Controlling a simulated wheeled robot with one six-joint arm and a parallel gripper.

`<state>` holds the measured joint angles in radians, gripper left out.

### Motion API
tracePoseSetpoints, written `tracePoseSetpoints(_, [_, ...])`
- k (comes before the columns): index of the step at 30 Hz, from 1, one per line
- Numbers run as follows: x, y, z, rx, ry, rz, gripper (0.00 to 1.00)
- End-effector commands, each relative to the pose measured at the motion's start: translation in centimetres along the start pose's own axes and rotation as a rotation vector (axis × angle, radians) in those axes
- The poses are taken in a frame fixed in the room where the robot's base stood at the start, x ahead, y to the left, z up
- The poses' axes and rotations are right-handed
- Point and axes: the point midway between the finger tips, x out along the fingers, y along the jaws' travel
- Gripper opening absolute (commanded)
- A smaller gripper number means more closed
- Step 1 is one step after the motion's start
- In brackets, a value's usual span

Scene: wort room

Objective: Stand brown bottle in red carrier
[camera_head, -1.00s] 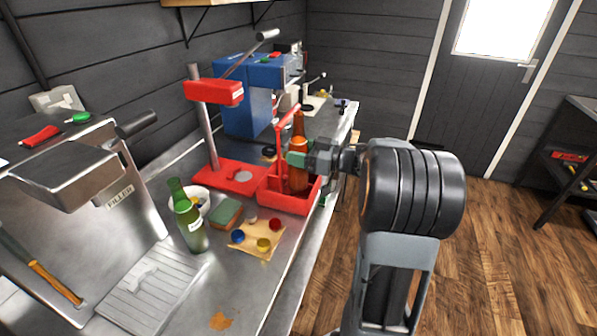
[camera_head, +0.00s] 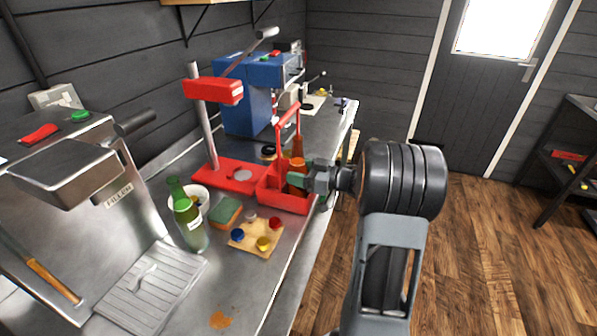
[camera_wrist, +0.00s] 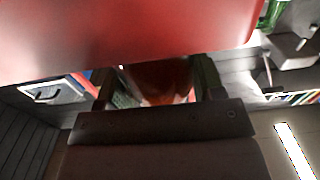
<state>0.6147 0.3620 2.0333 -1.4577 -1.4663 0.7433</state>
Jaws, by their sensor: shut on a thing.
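The brown bottle (camera_head: 298,148) stands upright in the red carrier (camera_head: 284,203), its lower part hidden behind the carrier's front wall. My gripper (camera_head: 297,178) reaches in from the right and is shut on the bottle's body. In the wrist view the bottle (camera_wrist: 160,80) shows reddish-brown between the two fingers. A large blurred red surface, likely part of the carrier (camera_wrist: 120,30), fills the top of that view. I cannot tell whether the bottle's base touches the carrier floor.
A red capping press (camera_head: 214,92) stands just left of the carrier. A steel filler (camera_head: 70,190) is at left.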

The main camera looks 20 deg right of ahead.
Motion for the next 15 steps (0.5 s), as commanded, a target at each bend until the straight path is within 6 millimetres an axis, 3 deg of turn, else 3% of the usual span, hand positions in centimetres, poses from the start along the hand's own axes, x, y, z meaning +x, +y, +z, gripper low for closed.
tracePoseSetpoints(7, [0.00, 0.02, 0.37, -0.001, 0.002, 0.000, 0.13])
tracePoseSetpoints(8, [0.00, 0.00, 0.38, 0.001, 0.000, 0.000, 0.65])
tracePoseSetpoints(15, [0.00, 0.00, 0.35, 0.000, 0.000, 0.000, 0.87])
